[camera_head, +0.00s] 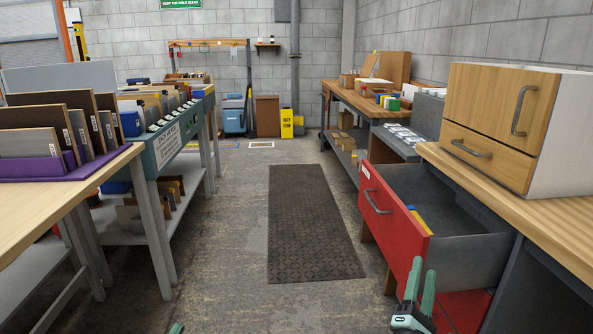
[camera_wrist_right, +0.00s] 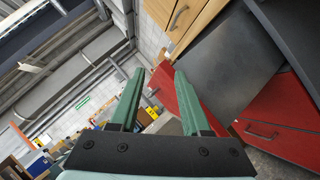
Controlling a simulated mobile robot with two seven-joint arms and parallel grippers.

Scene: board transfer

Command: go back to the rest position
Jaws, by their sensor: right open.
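My right gripper (camera_head: 424,268) is at the lower right of the head view, in front of the red drawer, with its green fingers pointing up. A yellow and blue item (camera_head: 420,219) is partly visible inside the drawer. Only a small green tip of my left gripper (camera_head: 176,328) shows at the bottom edge, so its jaws cannot be read.
A wooden cabinet (camera_head: 497,117) with two handles stands on the right bench (camera_head: 480,170). At left, a purple rack (camera_head: 75,172) holds upright boards on a wooden table (camera_head: 40,203). A labelled cart (camera_head: 172,147) stands behind it. The aisle with the dark mat (camera_head: 312,220) is clear.

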